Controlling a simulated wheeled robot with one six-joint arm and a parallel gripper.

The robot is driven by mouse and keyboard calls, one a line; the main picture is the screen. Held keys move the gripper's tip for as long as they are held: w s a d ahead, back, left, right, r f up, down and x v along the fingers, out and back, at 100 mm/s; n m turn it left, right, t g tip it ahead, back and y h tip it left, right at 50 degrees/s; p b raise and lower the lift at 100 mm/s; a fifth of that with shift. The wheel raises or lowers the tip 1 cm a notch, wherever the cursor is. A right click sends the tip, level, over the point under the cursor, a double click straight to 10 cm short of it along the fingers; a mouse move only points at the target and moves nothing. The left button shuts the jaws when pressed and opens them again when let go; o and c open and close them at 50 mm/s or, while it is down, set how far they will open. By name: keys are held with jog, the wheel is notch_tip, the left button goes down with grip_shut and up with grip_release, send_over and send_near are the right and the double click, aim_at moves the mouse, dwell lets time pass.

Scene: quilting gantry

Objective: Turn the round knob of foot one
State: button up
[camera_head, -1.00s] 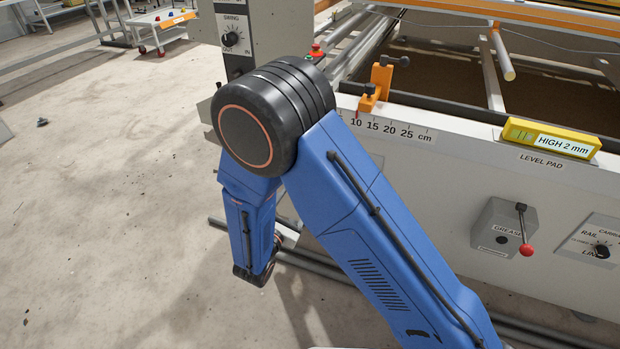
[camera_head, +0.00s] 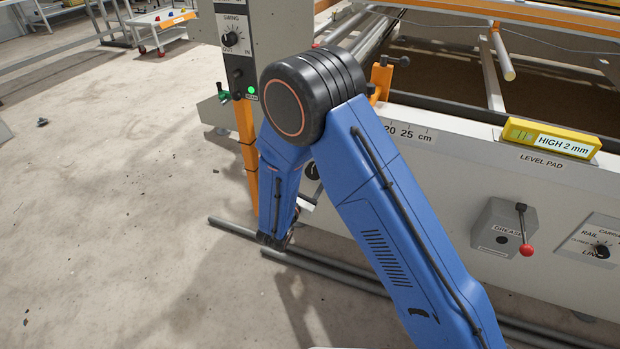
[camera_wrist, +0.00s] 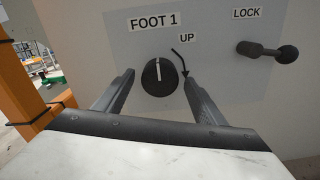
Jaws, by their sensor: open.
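The round black knob of foot one (camera_wrist: 159,77) shows in the wrist view on a pale panel, under the label FOOT 1. Its white pointer line stands about upright, and a curved arrow marked UP is beside it. My gripper (camera_wrist: 160,78) is open, with one finger to the left of the knob and one to the right. I cannot tell whether the fingers touch the knob or how deep they reach. In the head view, my arm hides most of the knob's panel and the gripper is not clearly seen.
A black LOCK lever (camera_wrist: 268,51) sits right of the knob. An orange post (camera_head: 247,150) stands left of the panel. A yellow level (camera_head: 550,138) reading HIGH 2 mm lies on the level pad. A grease box (camera_head: 503,228) with a red-tipped lever is further right. Pipes run along the floor.

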jog(key=shift+c, duration=0.6)
jog(key=c, duration=0.9)
jog(key=shift+c, duration=0.2)
jog(key=n, duration=0.3)
jog(key=shift+n, duration=0.4)
jog(key=n, duration=0.4)
jog(key=shift+n, duration=0.3)
jog(key=n, duration=0.3)
jog(key=shift+n, duration=2.1)
